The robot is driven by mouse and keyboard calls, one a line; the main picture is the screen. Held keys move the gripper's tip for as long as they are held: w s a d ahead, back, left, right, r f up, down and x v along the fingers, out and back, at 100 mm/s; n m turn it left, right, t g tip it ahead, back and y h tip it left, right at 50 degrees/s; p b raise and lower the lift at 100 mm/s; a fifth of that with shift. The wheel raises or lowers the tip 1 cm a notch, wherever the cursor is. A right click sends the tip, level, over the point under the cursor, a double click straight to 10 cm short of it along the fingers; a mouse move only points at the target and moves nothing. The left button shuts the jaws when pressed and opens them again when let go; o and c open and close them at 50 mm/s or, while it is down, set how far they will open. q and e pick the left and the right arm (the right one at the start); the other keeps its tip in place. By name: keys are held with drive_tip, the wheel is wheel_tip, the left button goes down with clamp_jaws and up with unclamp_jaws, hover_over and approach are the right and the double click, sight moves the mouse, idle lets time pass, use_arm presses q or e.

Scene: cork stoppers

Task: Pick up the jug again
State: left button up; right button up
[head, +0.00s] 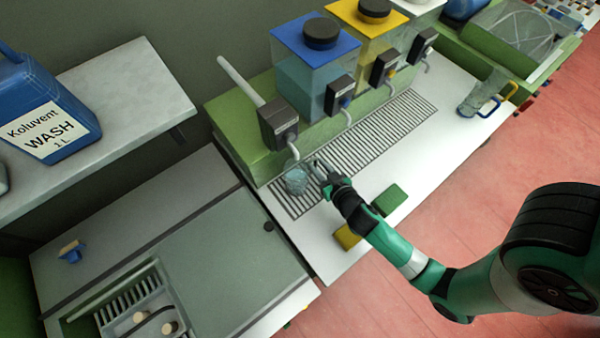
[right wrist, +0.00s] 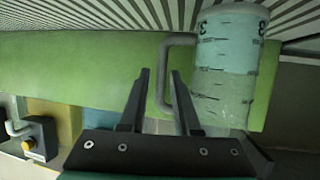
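A clear jug with dark measuring marks (head: 296,179) stands on the striped drain grille (head: 372,138), beneath the spout of the nearest tap (head: 279,122). In the right wrist view the jug (right wrist: 226,70) shows at upper right, with a grey handle on its left side. My right gripper (head: 318,168) is at the handle side of the jug. In the right wrist view its two fingers (right wrist: 160,72) are apart, with the handle's upright bar seen between them. I cannot tell whether either finger touches the handle. My left gripper is not in view.
Dispensers with blue (head: 315,38) and yellow (head: 368,12) lids stand on the green ledge. A green sponge (head: 388,199) and a yellow one (head: 347,237) lie under or beside my right arm. A blue-handled jug (head: 474,98) stands at the right. A labelled blue canister (head: 45,118) stands left.

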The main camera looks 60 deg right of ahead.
drive_tip(key=x, duration=0.5)
clamp_jaws()
idle(1.3)
